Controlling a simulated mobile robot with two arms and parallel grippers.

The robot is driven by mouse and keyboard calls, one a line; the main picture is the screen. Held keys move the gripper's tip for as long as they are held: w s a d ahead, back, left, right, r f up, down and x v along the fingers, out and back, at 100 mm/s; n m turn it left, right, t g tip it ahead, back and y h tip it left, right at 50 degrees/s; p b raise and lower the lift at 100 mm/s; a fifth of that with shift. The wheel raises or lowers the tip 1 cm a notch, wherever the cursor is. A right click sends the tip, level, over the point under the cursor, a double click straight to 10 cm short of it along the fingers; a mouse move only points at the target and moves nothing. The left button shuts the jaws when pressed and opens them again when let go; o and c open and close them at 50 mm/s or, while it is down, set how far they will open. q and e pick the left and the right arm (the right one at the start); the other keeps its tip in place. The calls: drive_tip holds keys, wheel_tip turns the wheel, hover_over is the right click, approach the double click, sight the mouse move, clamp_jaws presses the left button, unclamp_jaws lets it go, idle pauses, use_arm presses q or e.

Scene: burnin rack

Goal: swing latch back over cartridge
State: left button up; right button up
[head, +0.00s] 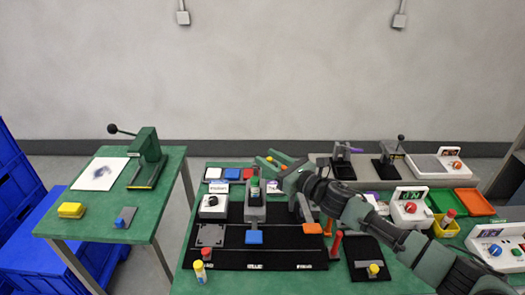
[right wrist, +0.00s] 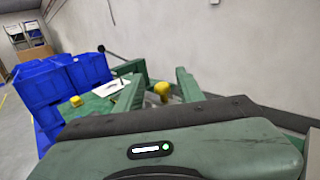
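My right gripper (head: 271,160) is over the back of the black rack board (head: 255,262), its arm reaching in from the right. Its two green fingers are apart. In the right wrist view, a yellow rounded knob (right wrist: 162,90) shows between the fingers, with gaps on both sides; I cannot tell its depth. A blue tab (head: 255,237) and an orange tab (head: 312,228) lie in front. I cannot tell which part is the latch. My arm hides part of the right holder.
A white dial box (head: 212,207) stands left of the middle holder. A yellow-capped vial (head: 199,271) is at the front left. A red post (head: 336,244) stands right of the board. A side table (head: 150,205) carries a green press (head: 149,158).

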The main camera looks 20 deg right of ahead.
drive_tip(key=x, duration=0.3)
drive_tip(key=shift+w+d, duration=0.1)
drive_tip(key=shift+w, duration=0.05)
drive_tip(key=shift+f, duration=0.1)
clamp_jaws()
use_arm(q)
drive_tip(key=shift+w+r, duration=0.5)
drive_tip(key=shift+w, duration=0.25)
